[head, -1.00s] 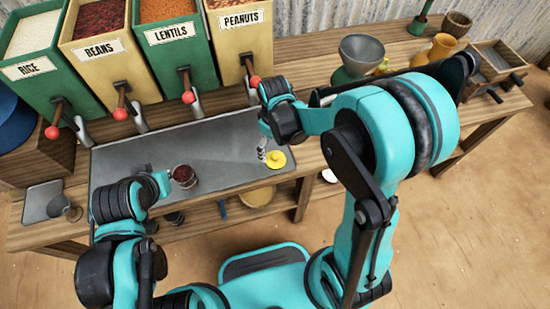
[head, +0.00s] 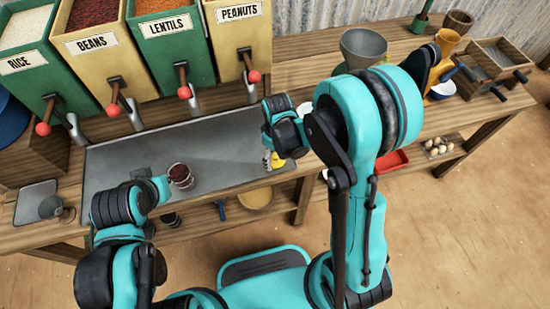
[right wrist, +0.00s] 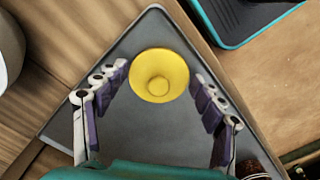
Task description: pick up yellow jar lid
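The yellow jar lid (right wrist: 160,75) is round with a raised centre knob and lies on the grey metal tray (right wrist: 150,32) near its corner. My right gripper (right wrist: 160,80) is open above it, with the lid between its fingertips and a gap at each side. In the head view the lid (head: 278,163) is partly hidden by the right gripper (head: 270,159). A glass jar of dark red contents (head: 181,176) stands beside my left gripper (head: 166,182). The left fingers are too hidden to tell whether they hold the jar.
Bins marked rice (head: 24,62), beans (head: 93,42), lentils (head: 170,28) and peanuts (head: 237,14), with red-knobbed levers, stand at the back. A metal funnel (head: 363,45) and a wooden box (head: 490,62) stand on the right.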

